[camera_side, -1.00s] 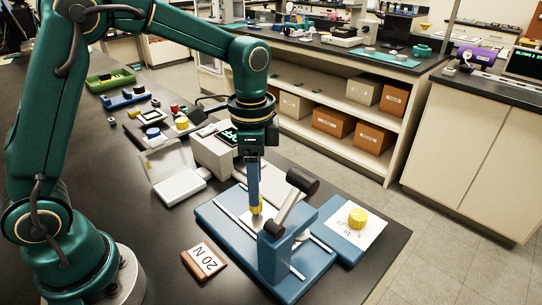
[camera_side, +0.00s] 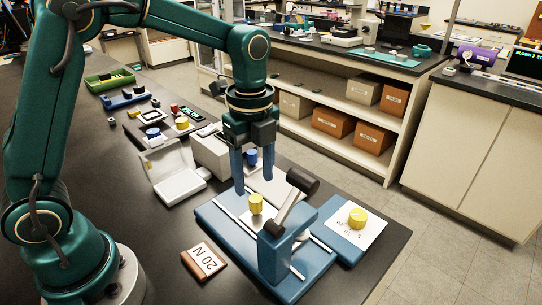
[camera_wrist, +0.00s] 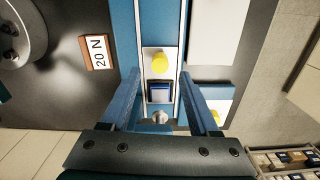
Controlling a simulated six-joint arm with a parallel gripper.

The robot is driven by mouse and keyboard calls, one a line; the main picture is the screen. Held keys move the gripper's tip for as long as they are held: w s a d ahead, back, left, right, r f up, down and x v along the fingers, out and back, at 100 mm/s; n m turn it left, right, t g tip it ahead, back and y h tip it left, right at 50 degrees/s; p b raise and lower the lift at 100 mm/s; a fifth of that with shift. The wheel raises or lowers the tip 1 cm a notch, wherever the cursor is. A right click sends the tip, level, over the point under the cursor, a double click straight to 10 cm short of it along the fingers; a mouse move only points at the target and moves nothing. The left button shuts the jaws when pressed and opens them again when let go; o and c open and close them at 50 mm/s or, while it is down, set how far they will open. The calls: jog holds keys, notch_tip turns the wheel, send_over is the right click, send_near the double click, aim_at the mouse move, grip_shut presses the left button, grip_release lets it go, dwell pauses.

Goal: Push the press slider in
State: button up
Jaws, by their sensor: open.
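The press has a blue base (camera_side: 222,222) with two pale rails. Between the rails is the slider, with an upright yellow knob (camera_side: 256,203) on a pale plate. The knob also shows in the wrist view (camera_wrist: 159,62). A blue upright block (camera_side: 270,255) stands in front of it, with a lever that ends in a black handle (camera_side: 302,181). My gripper (camera_side: 254,185) is open and empty, with its two blue fingers apart, pointing down above and behind the knob. In the wrist view the fingers flank the middle of the press. Whether the slider touches the block cannot be told.
A brown-edged "20 N" plate (camera_side: 204,261) lies to the left of the press. A yellow dial (camera_side: 357,217) on a white card is at its right. A pale scale (camera_side: 181,186), a grey box (camera_side: 211,157) and a blue-topped object (camera_side: 251,157) stand behind. The dark table is clear at front left.

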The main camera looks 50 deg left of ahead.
aim_at(255, 198)
jog(key=shift+m, duration=0.8)
jog(key=shift+f, duration=2.6)
grip_shut()
jog(key=shift+r, duration=0.1)
